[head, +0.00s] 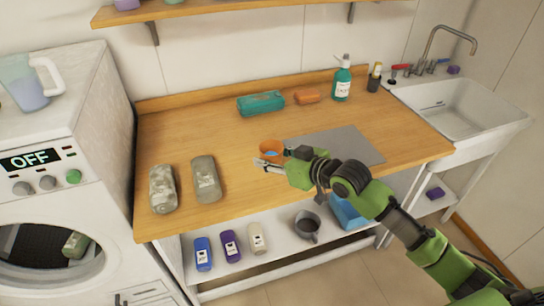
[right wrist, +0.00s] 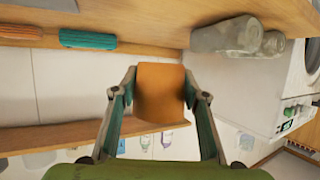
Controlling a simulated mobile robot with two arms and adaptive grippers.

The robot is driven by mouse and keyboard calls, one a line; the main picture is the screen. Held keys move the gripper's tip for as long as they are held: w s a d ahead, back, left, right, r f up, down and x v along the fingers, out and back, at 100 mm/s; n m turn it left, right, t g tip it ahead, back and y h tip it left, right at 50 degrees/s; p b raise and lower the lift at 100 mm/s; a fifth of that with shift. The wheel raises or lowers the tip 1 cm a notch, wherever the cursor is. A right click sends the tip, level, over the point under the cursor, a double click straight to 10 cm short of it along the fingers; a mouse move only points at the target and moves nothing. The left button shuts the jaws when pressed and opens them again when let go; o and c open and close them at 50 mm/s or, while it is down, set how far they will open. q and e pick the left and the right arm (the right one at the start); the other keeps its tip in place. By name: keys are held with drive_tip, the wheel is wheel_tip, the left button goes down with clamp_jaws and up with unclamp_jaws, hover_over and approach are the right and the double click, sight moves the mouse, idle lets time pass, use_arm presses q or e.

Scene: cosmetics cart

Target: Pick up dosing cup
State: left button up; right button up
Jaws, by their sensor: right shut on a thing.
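The dosing cup is a small orange cup (head: 270,147) at the middle of the wooden counter in the head view, partly hidden by my right gripper (head: 270,160). In the right wrist view the orange cup (right wrist: 160,95) sits between the two fingers, which close on its sides. My right gripper is shut on it. I cannot tell whether the cup touches the counter or is just above it. My left gripper is not in view.
A grey mat (head: 350,143) lies right of the cup. Two mottled rolled bundles (head: 206,179) lie to the left on the counter (head: 235,135). A teal bundle (head: 260,104), an orange bar (head: 306,97) and a green bottle (head: 342,80) stand behind. Several bottles are on the shelf below.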

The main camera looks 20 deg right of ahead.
drive_tip(key=s+a+r+b, duration=0.1)
drive_tip(key=s+a+r, duration=0.1)
drive_tip(key=s, duration=0.4)
drive_tip(key=shift+s+a+r, duration=0.2)
drive_tip(key=shift+s+r, duration=0.05)
drive_tip(key=shift+r, duration=0.35)
